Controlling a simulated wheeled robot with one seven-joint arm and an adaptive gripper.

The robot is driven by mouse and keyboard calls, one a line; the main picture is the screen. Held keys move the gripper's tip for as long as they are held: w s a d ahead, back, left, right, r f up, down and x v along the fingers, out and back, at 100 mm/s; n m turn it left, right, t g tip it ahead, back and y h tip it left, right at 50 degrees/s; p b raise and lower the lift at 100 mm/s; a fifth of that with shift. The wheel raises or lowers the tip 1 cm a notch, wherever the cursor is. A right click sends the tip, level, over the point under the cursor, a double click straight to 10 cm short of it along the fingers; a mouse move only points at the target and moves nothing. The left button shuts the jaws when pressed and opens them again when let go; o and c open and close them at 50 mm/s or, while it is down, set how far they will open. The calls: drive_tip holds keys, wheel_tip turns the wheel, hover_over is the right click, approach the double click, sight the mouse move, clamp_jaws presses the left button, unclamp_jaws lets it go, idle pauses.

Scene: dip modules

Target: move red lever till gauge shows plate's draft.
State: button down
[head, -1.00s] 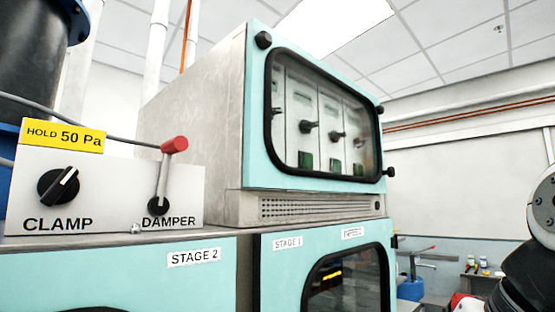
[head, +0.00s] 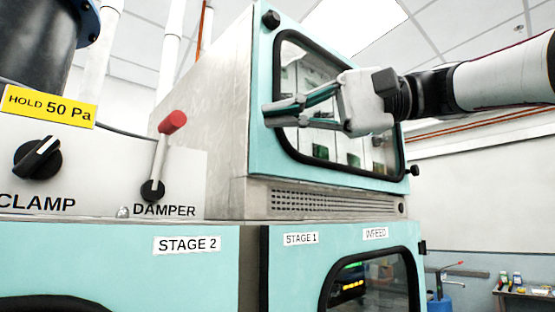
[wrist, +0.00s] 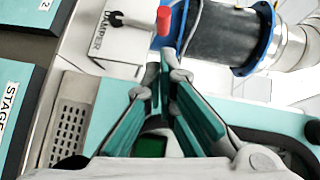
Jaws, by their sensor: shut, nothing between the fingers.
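The red-knobbed lever (head: 172,122) stands nearly upright, tilted a little right, on a grey panel above the word DAMPER. Its red knob also shows at the top of the wrist view (wrist: 163,22), just beyond my fingertips. The yellow plate (head: 48,106) reads HOLD 50 Pa. My gripper (head: 268,113) is shut and empty, in front of the teal cabinet's window, pointing left and apart from the lever. In the wrist view my gripper (wrist: 164,66) has its tips together. I cannot make out a gauge in either view.
A black CLAMP knob (head: 37,158) sits left of the lever. The teal cabinet (head: 262,150) stands right of the panel, with its window behind my gripper. A dark cylinder with a blue flange (wrist: 215,40) shows in the wrist view. Space before the panel looks clear.

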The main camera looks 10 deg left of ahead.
drive_tip(key=p, duration=0.2)
approach(165, 154)
drive_tip(key=a+r, duration=0.1)
drive_tip(key=a, duration=0.2)
drive_tip(key=w+a+r, duration=0.1)
drive_tip(key=shift+a+r, duration=0.3)
drive_tip(key=shift+r, duration=0.05)
drive_tip(key=shift+s+a, duration=0.35)
drive_tip(key=shift+s, duration=0.1)
drive_tip(key=shift+r, duration=0.1)
